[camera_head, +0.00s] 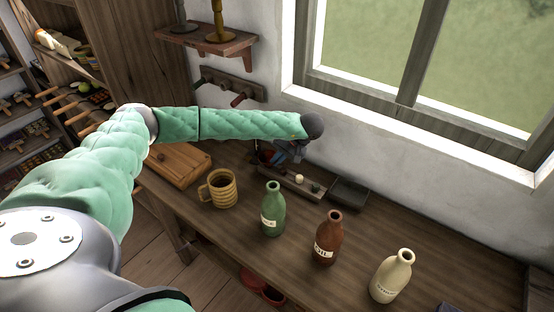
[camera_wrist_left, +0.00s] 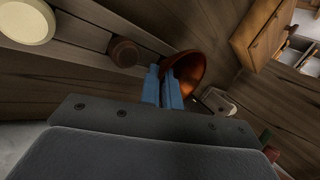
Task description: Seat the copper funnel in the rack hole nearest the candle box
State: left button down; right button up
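The copper funnel (camera_wrist_left: 190,72) is at my left gripper's fingertips in the left wrist view, with its wide mouth showing and its spout hidden. My left gripper (camera_wrist_left: 163,88) has its blue fingers close together on the funnel's near edge. In the head view the gripper (camera_head: 284,156) points down behind the mug, and a bit of the copper funnel (camera_head: 265,156) shows beside it. The wooden rack (camera_head: 283,180) lies below, with a cream piece (camera_wrist_left: 25,20) and a dark brown piece (camera_wrist_left: 124,52) in it. I cannot tell which thing is the candle box. My right gripper is out of view.
A dark tray (camera_head: 349,194) sits at the rack's right end. A ribbed mug (camera_head: 222,190), a green bottle (camera_head: 273,212), a brown bottle (camera_head: 327,240) and a cream bottle (camera_head: 390,278) stand in front. A wooden board (camera_head: 180,164) lies left. A wall shelf (camera_head: 207,40) is above.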

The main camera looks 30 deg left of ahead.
pick_arm(q)
jog(key=c, duration=1.5)
grip_release()
jog(key=shift+c, duration=0.2)
jog(key=shift+d, duration=0.1)
jog(key=shift+d+r, duration=0.15)
jog(key=b+v, duration=0.2)
jog(key=v, duration=0.3)
jog(key=shift+w+r, duration=0.1)
jog(key=shift+v, duration=1.05)
jog(key=shift+r, duration=0.1)
